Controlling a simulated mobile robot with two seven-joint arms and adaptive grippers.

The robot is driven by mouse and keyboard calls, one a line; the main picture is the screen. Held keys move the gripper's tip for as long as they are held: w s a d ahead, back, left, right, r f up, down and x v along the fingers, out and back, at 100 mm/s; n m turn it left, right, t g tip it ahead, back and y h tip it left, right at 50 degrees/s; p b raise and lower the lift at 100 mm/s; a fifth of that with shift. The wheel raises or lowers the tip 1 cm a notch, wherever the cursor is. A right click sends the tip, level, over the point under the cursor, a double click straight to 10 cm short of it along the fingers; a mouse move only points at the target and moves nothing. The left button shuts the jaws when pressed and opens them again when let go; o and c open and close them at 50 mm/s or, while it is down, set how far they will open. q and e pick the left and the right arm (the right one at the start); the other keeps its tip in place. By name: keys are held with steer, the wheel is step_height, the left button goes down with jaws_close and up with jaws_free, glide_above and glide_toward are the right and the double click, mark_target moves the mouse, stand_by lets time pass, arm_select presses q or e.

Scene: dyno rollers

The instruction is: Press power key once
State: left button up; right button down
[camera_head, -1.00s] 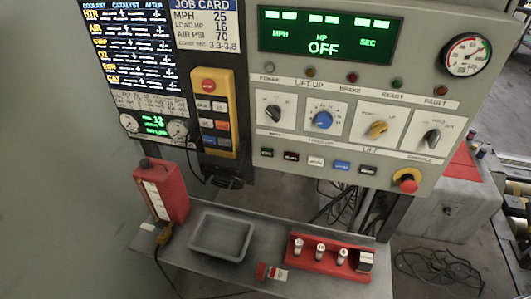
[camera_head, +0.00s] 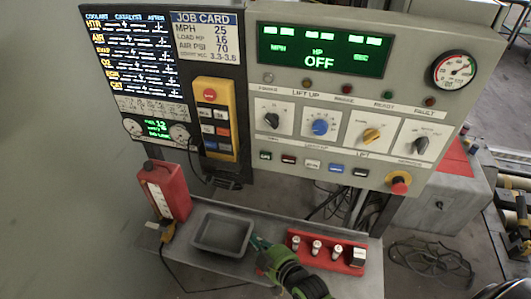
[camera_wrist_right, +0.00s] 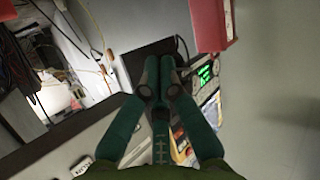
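The control panel (camera_head: 346,140) shows OFF on its green display (camera_head: 319,53). Its leftmost black knob (camera_head: 271,120) sits under a row of small labels that are hard to read. A row of small keys, including a green-black one (camera_head: 265,156) and a blue one (camera_head: 336,169), runs along the lower edge. A yellow pendant (camera_head: 227,152) with a red top button and several small keys hangs to the left. I cannot tell which key is the power key. My right gripper (camera_head: 259,251) is low over the shelf, below the panel, touching no key. In the right wrist view its fingers (camera_wrist_right: 162,70) meet closely, empty.
A grey tray (camera_head: 198,247), a red bottle (camera_head: 166,190) and a red rack (camera_head: 297,234) with several fittings stand on the shelf (camera_head: 210,272). A red emergency knob (camera_head: 398,183) sits at the panel's lower right. Cables hang under the panel. The space before the panel is clear.

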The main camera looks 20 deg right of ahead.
mark_target(266, 156)
steer(key=w+r+t, duration=0.2)
steer(key=r+t, duration=0.2)
steer(key=r, duration=0.3)
steer(key=w+d+r+n+t, duration=0.1)
steer(key=r+t, duration=0.3)
steer(key=r, duration=0.4)
steer(key=shift+w+d+r+p, duration=0.15)
steer(key=shift+w+p, duration=0.15)
steer(key=shift+w, duration=0.6)
steer(key=w+d+b, duration=0.4)
steer(key=w+d, duration=0.1)
steer(key=w, duration=0.2)
steer(key=shift+w, duration=0.15)
steer(key=shift+w+d, duration=0.2)
steer(key=shift+w, duration=0.2)
